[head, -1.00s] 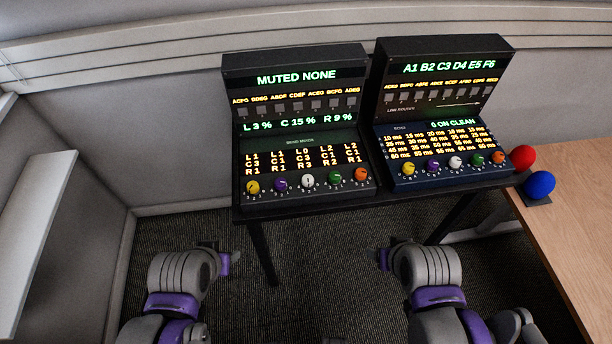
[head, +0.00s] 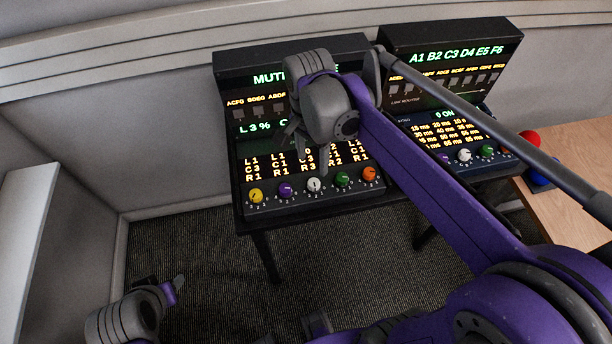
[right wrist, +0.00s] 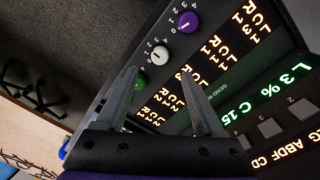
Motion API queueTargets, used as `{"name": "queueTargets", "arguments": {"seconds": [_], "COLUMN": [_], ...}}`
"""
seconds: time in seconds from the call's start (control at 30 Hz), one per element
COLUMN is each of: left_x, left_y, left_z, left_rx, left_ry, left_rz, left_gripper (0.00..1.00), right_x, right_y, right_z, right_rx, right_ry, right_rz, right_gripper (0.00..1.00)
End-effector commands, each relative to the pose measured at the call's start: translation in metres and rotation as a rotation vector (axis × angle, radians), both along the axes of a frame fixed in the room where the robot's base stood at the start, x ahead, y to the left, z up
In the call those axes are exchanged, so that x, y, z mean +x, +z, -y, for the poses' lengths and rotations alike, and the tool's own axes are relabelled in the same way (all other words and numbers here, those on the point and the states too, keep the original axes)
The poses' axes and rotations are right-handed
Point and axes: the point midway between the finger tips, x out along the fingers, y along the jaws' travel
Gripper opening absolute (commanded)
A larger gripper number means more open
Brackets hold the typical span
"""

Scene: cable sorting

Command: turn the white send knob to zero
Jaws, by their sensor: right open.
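The white send knob (head: 314,185) is the middle one in the knob row of the left console (head: 275,207). It also shows in the right wrist view (right wrist: 160,54), beyond and between the fingertips. Its pointer is too small to read. My right gripper (head: 306,150) is open and empty above the left console, just behind the white knob in the head view. In the right wrist view its two fingers (right wrist: 158,70) are spread, apart from the knob. My left gripper (head: 163,286) is low at the left, away from the consoles; its jaws are unclear.
Beside the white knob are a purple knob (head: 286,190) and a green knob (head: 342,179); yellow and orange knobs sit at the row's ends. My right arm partly covers the right console (head: 448,55).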

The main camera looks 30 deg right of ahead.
Motion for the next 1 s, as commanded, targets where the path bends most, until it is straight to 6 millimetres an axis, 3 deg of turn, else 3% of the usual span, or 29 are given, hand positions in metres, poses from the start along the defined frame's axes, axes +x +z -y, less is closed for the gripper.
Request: {"name": "queueTargets", "arguments": {"seconds": [0.2,0.4,0.83,0.87,1.0], "left_x": [-0.002,-0.003,-0.003,-0.003,-0.003], "left_y": [-0.005,-0.008,-0.009,-0.009,-0.009], "left_z": [0.000,0.000,0.000,0.000,0.000], "left_rx": [0.000,0.000,0.000,0.000,0.000], "left_ry": [0.000,0.000,0.000,0.000,0.000], "left_rz": [-0.003,-0.005,-0.005,-0.005,-0.005], "left_gripper": [0.50,0.50,0.50,0.50,0.50], "right_x": [-0.002,-0.004,-0.004,-0.004,-0.004], "right_y": [-0.045,-0.074,-0.085,-0.085,-0.085], "right_z": [0.001,0.001,0.002,0.002,0.002], "right_rx": [0.000,0.000,0.000,0.000,0.000], "right_ry": [0.002,0.002,0.003,0.003,0.003], "right_rz": [0.001,0.001,0.002,0.002,0.002], "right_gripper": [0.69,0.69,0.69,0.68,0.42]}}
